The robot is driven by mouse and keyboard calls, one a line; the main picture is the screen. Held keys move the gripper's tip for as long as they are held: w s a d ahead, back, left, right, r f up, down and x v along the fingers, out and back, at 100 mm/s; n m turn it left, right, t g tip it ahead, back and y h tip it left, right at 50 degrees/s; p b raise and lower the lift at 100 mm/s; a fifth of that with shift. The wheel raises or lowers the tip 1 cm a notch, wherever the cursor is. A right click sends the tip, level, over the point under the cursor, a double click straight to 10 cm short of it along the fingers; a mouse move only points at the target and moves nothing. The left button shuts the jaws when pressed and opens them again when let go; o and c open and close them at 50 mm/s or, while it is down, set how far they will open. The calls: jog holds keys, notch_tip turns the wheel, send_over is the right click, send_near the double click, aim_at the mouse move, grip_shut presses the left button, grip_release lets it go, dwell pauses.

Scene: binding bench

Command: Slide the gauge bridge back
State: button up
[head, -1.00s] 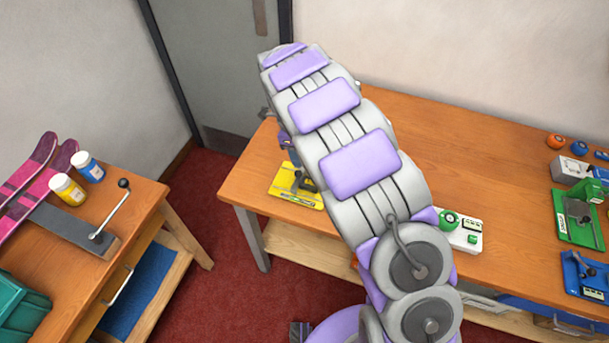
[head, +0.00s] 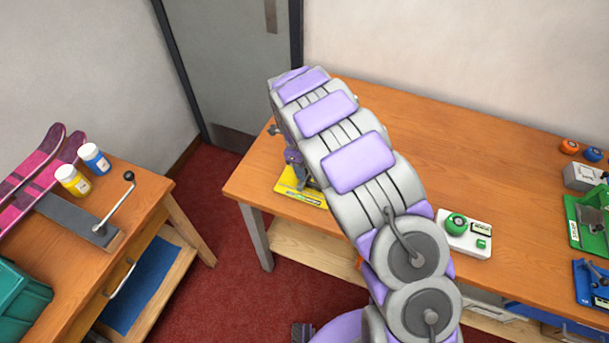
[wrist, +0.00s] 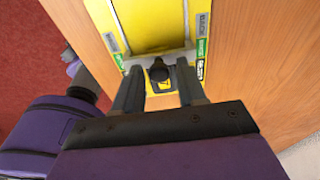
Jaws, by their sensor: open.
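A yellow gauge device (head: 299,187) lies near the left end of the wooden bench, partly hidden by my arm in the head view. In the wrist view its yellow body (wrist: 150,22) fills the top middle, with labels along its edges. A dark knob (wrist: 158,72) sits on it, in front of a small yellow panel. My gripper (wrist: 158,82) is open, with one finger on each side of the knob and gaps showing between. In the head view my gripper is mostly hidden behind my arm.
A white device with a green knob (head: 465,235) stands right of my arm on the bench (head: 420,140). Green (head: 585,225) and blue (head: 592,283) devices stand at the right end. A side table (head: 140,190) with skis and jars is at left.

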jog(key=shift+f, duration=0.2)
jog(key=shift+r, duration=0.1)
dwell(0.5)
jog(key=shift+c, duration=0.2)
jog(key=c, duration=0.5)
